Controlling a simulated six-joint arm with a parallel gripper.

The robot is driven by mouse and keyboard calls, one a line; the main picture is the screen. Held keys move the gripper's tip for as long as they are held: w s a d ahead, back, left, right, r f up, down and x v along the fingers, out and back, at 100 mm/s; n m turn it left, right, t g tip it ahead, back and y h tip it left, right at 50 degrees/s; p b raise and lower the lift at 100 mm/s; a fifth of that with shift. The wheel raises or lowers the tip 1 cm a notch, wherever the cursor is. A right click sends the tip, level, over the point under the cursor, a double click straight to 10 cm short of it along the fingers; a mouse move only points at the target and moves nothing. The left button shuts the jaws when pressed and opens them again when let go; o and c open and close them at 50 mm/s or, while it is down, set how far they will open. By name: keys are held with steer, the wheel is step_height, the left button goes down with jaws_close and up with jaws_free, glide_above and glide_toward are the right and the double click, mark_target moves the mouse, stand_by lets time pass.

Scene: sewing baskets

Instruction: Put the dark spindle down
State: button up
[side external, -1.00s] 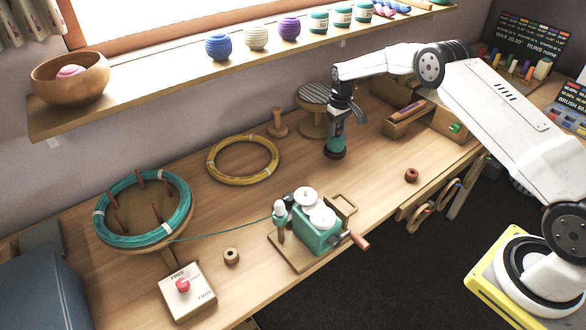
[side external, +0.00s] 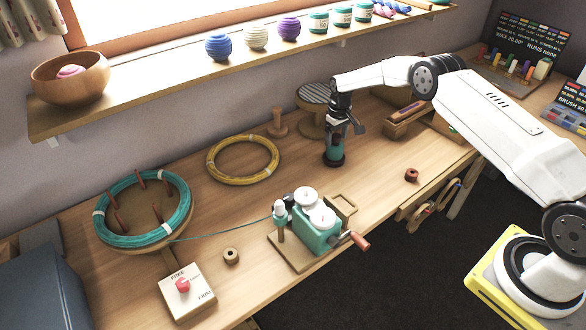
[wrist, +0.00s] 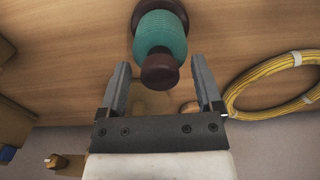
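The dark spindle (side external: 334,152), wound with teal thread, stands upright on the wooden bench in the side view, right of the yellow coil. In the wrist view, the spindle (wrist: 160,35) shows its dark flange and dark knob near the top, with the teal winding between. My gripper (side external: 346,124) is just above and around the spindle's top. In the wrist view my gripper (wrist: 160,68) has its two fingers spread apart, with a gap on each side of the knob. It is open and holds nothing.
A yellow coil (side external: 243,139), a wooden peg (side external: 277,126) and a round striped stool (side external: 313,95) stand nearby. A teal winder (side external: 318,235) with a crank is in front. Bare bench surrounds the spindle.

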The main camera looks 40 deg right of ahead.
steer(key=shift+r, duration=0.1)
step_height(320, 180, up, 12)
stand_by(1.0)
steer(key=shift+r, duration=0.1)
stand_by(0.4)
steer(key=s+a+r+t, duration=0.1)
steer(key=s+a+r, duration=0.4)
steer(key=s+a, duration=0.65)
steer(key=s, duration=0.9)
steer(key=s+a+t, duration=0.1)
steer(key=s+a, duration=0.1)
steer(key=s, duration=0.9)
steer(key=shift+s+a+f+t, duration=0.2)
steer(key=shift+a+f+t, duration=0.05)
steer(key=shift+t, duration=0.05)
